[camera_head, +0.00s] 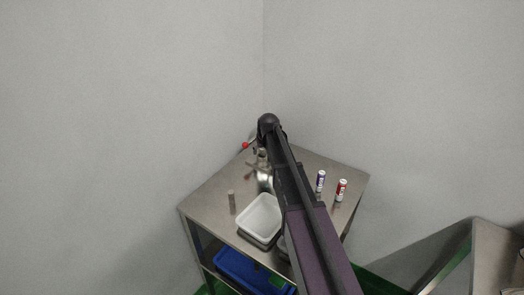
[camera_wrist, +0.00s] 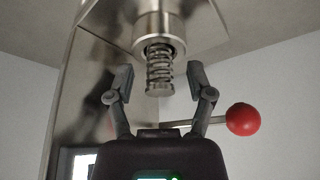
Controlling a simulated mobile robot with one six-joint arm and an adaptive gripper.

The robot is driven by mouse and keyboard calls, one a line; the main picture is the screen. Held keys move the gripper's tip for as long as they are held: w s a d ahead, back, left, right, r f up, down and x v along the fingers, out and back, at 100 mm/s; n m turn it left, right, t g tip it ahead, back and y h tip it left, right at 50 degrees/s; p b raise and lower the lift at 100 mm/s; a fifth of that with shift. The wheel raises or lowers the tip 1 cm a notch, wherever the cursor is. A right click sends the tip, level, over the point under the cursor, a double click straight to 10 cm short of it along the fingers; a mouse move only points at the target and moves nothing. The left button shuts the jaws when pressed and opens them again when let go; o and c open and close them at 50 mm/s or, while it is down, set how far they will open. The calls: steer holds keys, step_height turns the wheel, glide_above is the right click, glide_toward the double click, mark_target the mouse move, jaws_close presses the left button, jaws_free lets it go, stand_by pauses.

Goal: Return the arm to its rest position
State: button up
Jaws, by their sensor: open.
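My gripper (camera_wrist: 160,78) is open in the wrist view, its two fingers spread apart. The end of a metal spring-loaded plunger (camera_wrist: 160,70) lies between the fingertips in the picture. I cannot tell whether a finger touches it. A lever with a red ball (camera_wrist: 242,119) shows to the right of the fingers. In the head view my arm (camera_head: 305,215) reaches out over a steel table, and its dark joint hides most of the gripper. The metal machine (camera_head: 263,175) stands partly behind the arm, with its red ball (camera_head: 245,145) to the left.
The steel table (camera_head: 205,205) stands in a wall corner. It holds a white tray (camera_head: 260,217), a small grey cylinder (camera_head: 232,202), a blue can (camera_head: 320,181) and a red can (camera_head: 341,190). A blue crate (camera_head: 240,270) sits below. Another steel table (camera_head: 490,255) stands at right.

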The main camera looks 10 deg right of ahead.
steer(key=shift+s, duration=0.1)
stand_by(0.3)
steer(key=s+r+m+g+p, duration=0.1)
steer(key=s+r+p, duration=0.3)
steer(key=s, duration=1.2)
steer(key=s+r+g+p, duration=0.3)
steer(key=s+p, duration=0.2)
steer(key=s, duration=1.1)
steer(key=shift+s+r+m+g+h, duration=0.3)
steer(key=shift+s+r+m+h, duration=0.05)
steer(key=shift+m+h, duration=0.05)
steer(key=shift+d, duration=0.1)
